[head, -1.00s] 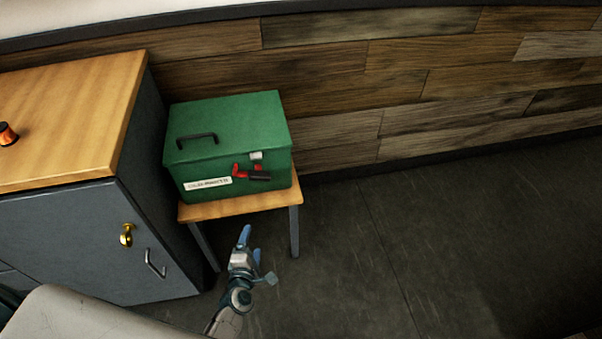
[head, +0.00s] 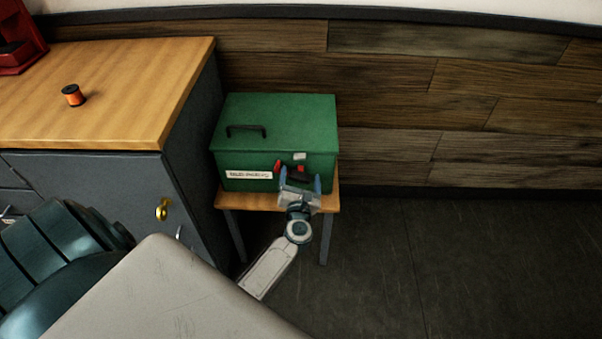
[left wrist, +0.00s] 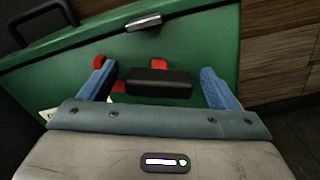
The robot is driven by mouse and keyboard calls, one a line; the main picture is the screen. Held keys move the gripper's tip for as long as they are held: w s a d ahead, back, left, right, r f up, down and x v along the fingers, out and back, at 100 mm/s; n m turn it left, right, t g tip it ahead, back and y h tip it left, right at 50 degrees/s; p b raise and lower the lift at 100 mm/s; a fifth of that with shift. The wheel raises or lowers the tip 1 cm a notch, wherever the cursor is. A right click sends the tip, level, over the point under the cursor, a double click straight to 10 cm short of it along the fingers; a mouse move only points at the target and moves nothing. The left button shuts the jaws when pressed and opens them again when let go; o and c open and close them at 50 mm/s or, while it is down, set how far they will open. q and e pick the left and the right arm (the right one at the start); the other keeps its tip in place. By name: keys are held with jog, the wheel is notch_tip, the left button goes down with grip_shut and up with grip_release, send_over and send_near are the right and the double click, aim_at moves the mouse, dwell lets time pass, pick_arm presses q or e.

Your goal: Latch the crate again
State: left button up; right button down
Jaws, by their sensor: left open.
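The green crate (head: 240,160) stands with its lid down on a small wooden table. Its front carries a red latch with a black grip (left wrist: 158,83), and a silver catch (left wrist: 144,22) sits above it at the lid's edge. In the head view the silver catch (head: 299,156) shows above the red latch part (head: 279,166). My left gripper (head: 300,180) is open in front of the latch. In the left wrist view its blue fingers (left wrist: 158,88) stand on either side of the black grip, with nothing clamped. My right gripper is not in view.
A grey cabinet (head: 190,140) with a wooden top stands left of the crate, with an orange spool (head: 73,95) on it and a brass lock (head: 162,209) on its front. The small table (head: 240,201) has free floor to its right. A plank wall is behind.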

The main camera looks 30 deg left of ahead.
pick_arm(q)
jog(key=shift+x, duration=0.75)
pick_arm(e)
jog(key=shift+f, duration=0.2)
pick_arm(q)
jog(key=c, duration=1.4)
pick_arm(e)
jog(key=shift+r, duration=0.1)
